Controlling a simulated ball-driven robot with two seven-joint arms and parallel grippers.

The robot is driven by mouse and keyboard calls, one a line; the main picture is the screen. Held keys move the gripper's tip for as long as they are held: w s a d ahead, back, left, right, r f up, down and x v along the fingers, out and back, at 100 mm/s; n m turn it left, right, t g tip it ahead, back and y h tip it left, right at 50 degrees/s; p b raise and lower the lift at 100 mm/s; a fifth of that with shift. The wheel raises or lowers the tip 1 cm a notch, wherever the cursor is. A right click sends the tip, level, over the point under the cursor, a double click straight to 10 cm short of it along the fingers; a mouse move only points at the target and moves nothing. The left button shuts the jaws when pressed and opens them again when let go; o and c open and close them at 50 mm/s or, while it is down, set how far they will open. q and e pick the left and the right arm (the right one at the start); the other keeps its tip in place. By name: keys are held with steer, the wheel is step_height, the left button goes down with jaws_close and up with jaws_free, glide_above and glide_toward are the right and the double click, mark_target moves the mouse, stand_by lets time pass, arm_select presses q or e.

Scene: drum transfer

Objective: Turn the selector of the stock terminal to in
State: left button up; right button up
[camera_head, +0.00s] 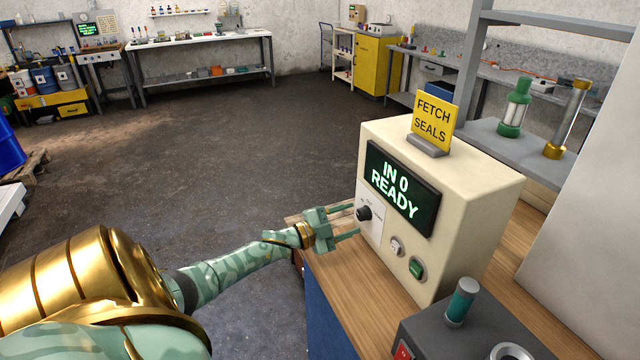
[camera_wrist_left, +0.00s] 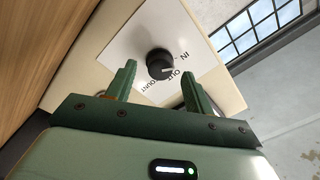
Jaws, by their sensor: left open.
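The stock terminal (camera_head: 440,160) is a cream box on a wooden bench; its dark screen (camera_head: 402,187) reads "IN 0 READY". The selector (camera_head: 363,213) is a black round knob on a white plate at the lower left of its front. In the left wrist view the selector (camera_wrist_left: 159,63) has the labels IN, OUT and COUNT around it; I cannot tell its pointer mark surely. My left gripper (camera_head: 355,219) is open and empty, its fingers pointing at the knob. In the wrist view the fingertips (camera_wrist_left: 157,72) lie either side of the knob, seemingly just short of it. My right gripper is not in view.
A white button (camera_head: 397,246) and a green button (camera_head: 417,268) sit right of the selector. A yellow "FETCH SEALS" sign (camera_head: 434,121) stands on the terminal. The floor to the left is clear.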

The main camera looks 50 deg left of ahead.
arm_select(q)
steer(key=p+v, duration=0.1)
steer(key=v, duration=1.3)
steer(key=shift+s, duration=0.4)
steer(key=shift+a, duration=0.15)
